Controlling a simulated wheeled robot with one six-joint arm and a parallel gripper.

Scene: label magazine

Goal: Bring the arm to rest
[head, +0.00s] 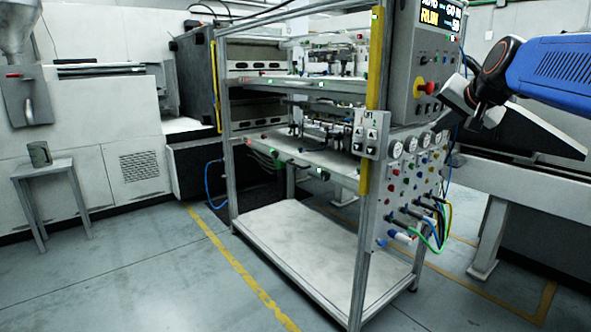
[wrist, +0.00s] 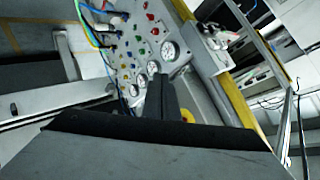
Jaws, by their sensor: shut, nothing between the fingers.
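My arm, blue and black, reaches in from the right edge of the head view. My gripper (head: 446,122) is in front of the machine's control panel (head: 408,180), in the upper right of that view. Its dark fingers (wrist: 168,98) show in the middle of the wrist view, close together with nothing held between them. The panel with gauges, coloured buttons and hoses lies behind them in the wrist view. I cannot tell how far the fingertips are from the panel.
A metal-framed rack machine (head: 320,160) with shelves stands in the middle. A red and yellow emergency stop (head: 420,87) sits on its control box. A small stool (head: 42,170) with a metal cup (head: 39,154) stands at left. The floor in front at left is clear.

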